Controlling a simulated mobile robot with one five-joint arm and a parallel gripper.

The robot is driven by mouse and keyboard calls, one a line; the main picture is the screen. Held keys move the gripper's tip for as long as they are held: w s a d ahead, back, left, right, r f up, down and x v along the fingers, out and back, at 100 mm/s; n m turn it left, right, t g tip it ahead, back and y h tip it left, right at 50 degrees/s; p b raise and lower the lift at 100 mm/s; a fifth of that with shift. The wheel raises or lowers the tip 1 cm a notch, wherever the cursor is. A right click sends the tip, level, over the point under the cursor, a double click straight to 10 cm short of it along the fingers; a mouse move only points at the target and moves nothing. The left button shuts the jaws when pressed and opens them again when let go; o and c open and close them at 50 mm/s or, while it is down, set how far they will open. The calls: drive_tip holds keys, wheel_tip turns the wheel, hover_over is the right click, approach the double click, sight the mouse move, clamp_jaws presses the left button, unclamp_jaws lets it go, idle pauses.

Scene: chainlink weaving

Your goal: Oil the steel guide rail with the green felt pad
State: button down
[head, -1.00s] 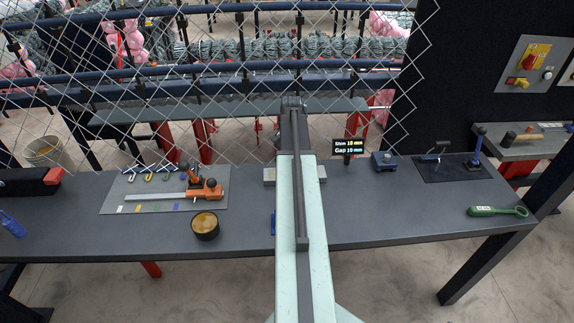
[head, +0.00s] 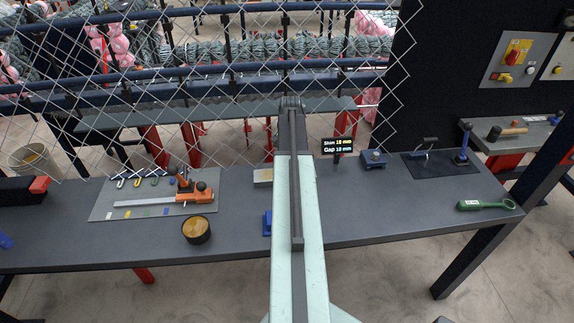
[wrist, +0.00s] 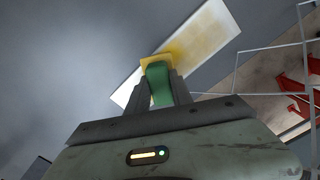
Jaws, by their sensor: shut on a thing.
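The steel guide rail (wrist: 215,32) is a pale flat strip running diagonally in the wrist view, with a yellow film over part of its middle. In the head view its left end (head: 263,177) shows beside my arm; the rest is hidden. My gripper (wrist: 159,88) is shut on the green felt pad (wrist: 159,78). The pad's yellowish far end is over the rail's lower-left part and looks to be against it, though exact contact is hard to tell. My arm hides the gripper and pad in the head view.
An open round tin (head: 196,229) of amber content stands left of my arm, with a blue object (head: 267,223) nearer it. A grey mat (head: 100,204) bears an orange-handled tool (head: 197,194). A small display (head: 338,146) and a blue block (head: 374,160) stand right. Chain-link mesh hangs behind.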

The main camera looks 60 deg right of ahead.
drive_tip(key=shift+s+d, duration=2.45)
drive_tip(key=shift+s, duration=0.3)
drive_tip(key=shift+w+a+r, duration=0.1)
drive_tip(key=shift+w+a, duration=2.1)
drive_tip(key=shift+w, duration=0.3)
drive_tip(key=shift+w+a+r, duration=0.1)
drive_tip(key=shift+w+a, duration=2.1)
drive_tip(key=shift+w, duration=0.25)
drive_tip(key=shift+w+a+f, duration=0.15)
drive_tip(key=shift+w+a, duration=1.85)
drive_tip(key=shift+w, duration=0.25)
drive_tip(key=shift+s+d, duration=0.55)
drive_tip(key=shift+s, duration=0.1)
